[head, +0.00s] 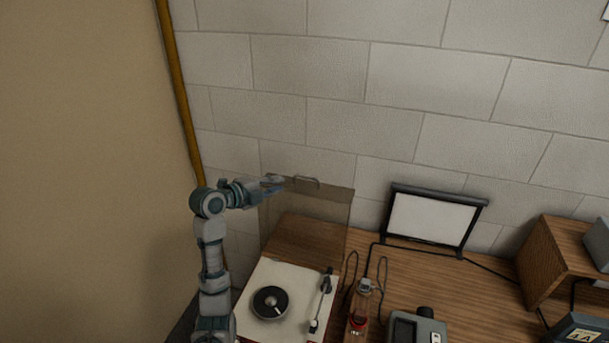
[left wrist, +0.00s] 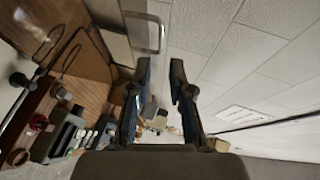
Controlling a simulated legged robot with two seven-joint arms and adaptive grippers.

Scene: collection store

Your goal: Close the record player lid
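The record player (head: 290,288) has a white deck with a dark platter and a tonearm, and stands on the wooden table. Its clear brownish lid (head: 322,212) stands raised, nearly upright, at the back. A curved handle (head: 306,180) sits on the lid's top edge. My left gripper (head: 277,184) is at the lid's upper left, close to the handle; whether it touches the lid I cannot tell. In the left wrist view its fingers (left wrist: 160,88) are apart with nothing held between them. The handle (left wrist: 160,34) shows there beyond the fingertips, outside them. My right gripper is not in view.
A screen in a dark frame (head: 427,218) stands right of the lid. A bottle-like object with a red band (head: 359,310) and a grey device (head: 418,328) are right of the deck. A wooden box (head: 545,262) stands far right. A block wall rises behind; a tan surface is left.

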